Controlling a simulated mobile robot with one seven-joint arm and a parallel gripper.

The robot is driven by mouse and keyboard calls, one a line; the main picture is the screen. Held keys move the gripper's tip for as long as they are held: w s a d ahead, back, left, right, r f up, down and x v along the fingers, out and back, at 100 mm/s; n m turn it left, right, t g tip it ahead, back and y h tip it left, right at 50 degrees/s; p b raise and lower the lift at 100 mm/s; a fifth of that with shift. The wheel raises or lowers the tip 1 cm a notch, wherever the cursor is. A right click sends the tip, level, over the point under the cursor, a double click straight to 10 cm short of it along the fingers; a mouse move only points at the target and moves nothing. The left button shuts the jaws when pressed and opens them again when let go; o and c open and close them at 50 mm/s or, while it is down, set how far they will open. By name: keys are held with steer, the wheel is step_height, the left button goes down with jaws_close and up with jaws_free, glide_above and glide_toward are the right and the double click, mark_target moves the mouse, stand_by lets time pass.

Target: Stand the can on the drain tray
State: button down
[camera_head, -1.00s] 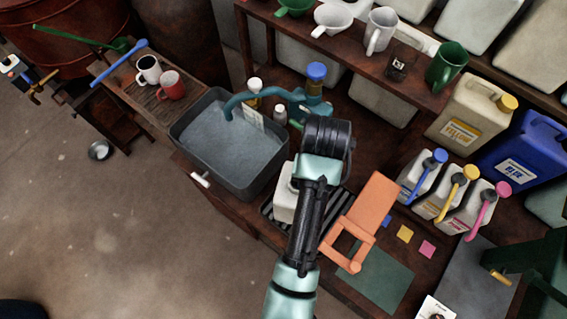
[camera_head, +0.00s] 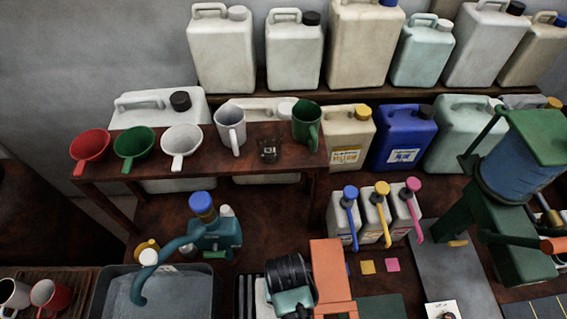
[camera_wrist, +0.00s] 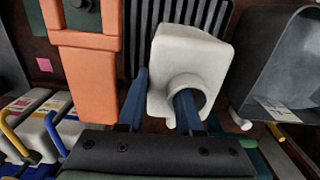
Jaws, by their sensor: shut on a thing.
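A white can (camera_wrist: 190,50) is between the blue fingers of my gripper (camera_wrist: 162,86) in the wrist view. One finger passes into a round white opening on the can; the other lies along its side. My gripper is shut on it. The dark slatted drain tray (camera_wrist: 222,14) lies behind the can, which covers part of it. In the head view, a strip of the tray (camera_head: 243,296) shows left of a sliver of the can (camera_head: 262,299). My wrist hides the fingers there. Whether the can touches the tray cannot be told.
An orange handled object (camera_head: 331,268) stands close right of my wrist. The grey sink (camera_head: 185,292) with a teal tap (camera_head: 215,236) is to the left. Three spouted bottles (camera_head: 372,218) stand behind at the right. A wooden shelf (camera_head: 205,168) with funnels and mugs is above.

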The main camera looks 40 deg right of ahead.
steer(key=shift+f, duration=2.3)
steer(key=c, duration=0.6)
jaws_free()
steer(key=shift+o, duration=0.2)
step_height(320, 180, up, 12)
steer(key=shift+a+r, duration=0.1)
steer(key=shift+r, duration=0.05)
